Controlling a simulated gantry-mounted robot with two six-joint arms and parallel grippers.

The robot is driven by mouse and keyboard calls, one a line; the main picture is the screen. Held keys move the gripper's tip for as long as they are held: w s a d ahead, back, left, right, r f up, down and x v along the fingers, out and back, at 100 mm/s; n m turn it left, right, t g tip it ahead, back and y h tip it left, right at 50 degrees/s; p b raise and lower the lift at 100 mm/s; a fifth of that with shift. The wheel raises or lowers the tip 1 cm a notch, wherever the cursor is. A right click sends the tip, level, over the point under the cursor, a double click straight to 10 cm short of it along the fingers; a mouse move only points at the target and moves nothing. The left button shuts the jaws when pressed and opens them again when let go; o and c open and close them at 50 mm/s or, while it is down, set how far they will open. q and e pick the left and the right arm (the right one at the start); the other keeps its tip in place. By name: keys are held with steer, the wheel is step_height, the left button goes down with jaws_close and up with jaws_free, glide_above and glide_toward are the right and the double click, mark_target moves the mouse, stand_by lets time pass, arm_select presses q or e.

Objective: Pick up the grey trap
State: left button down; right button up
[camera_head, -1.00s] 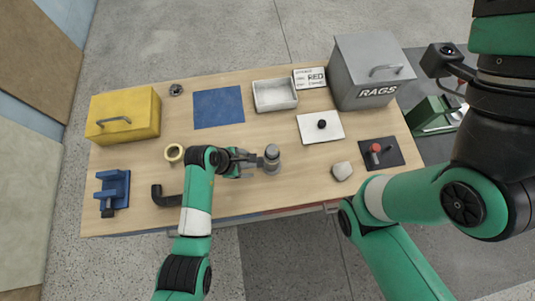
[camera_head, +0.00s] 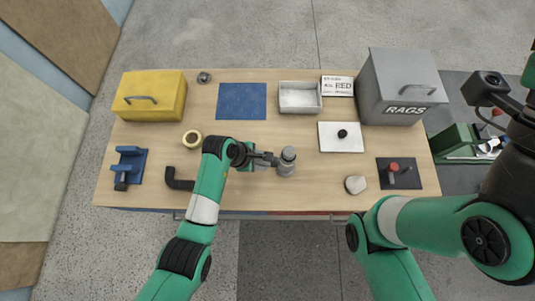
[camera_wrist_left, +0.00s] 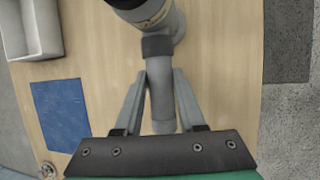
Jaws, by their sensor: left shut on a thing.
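The grey trap (camera_head: 287,161) is upright near the table's front edge, right of the table's middle, in the head view. My left gripper (camera_head: 272,159) reaches it from the left and is shut on it. In the left wrist view, the gripper's two fingers (camera_wrist_left: 158,92) lie on either side of the trap's grey pipe (camera_wrist_left: 161,105). A dark collar and the wider body of the trap show above them. I cannot tell whether the trap's base touches the table. My right gripper is out of view; only my right arm shows.
The wooden table (camera_head: 225,178) also holds a black elbow pipe (camera_head: 178,181), tape roll (camera_head: 192,139), blue vise (camera_head: 128,166), yellow box (camera_head: 150,97), blue mat (camera_head: 241,101), white tray (camera_head: 300,97), grey RAGS bin (camera_head: 400,88) and pale stone (camera_head: 355,184). Bare wood lies behind the trap.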

mark_target(261, 163)
arm_select(q)
steer(key=r, duration=0.1)
steer(key=r+p, duration=0.1)
steer(key=r, duration=0.2)
steer(key=shift+s+r+p, duration=0.2)
steer(key=shift+s+p, duration=0.05)
steer(key=shift+p, duration=0.1)
steer(key=s+r+p, duration=0.3)
steer(key=s+r, duration=0.5)
steer(key=s, duration=0.5)
steer(key=shift+s+d+r+p, duration=0.25)
steer(key=shift+d+r+p, duration=0.1)
steer(key=shift+d+r, duration=0.05)
steer(key=shift+f, duration=0.1)
steer(key=shift+w+a+f+b, duration=0.15)
steer(key=shift+w+f+b, duration=2)
steer(key=shift+w, duration=0.2)
steer(key=shift+w+a+f+b, duration=0.1)
steer(key=shift+w+f+b, duration=2)
steer(key=shift+w, duration=0.3)
steer(key=shift+w+a+f+b, duration=0.15)
steer(key=shift+w+f+b, duration=2)
steer(key=shift+w, duration=0.2)
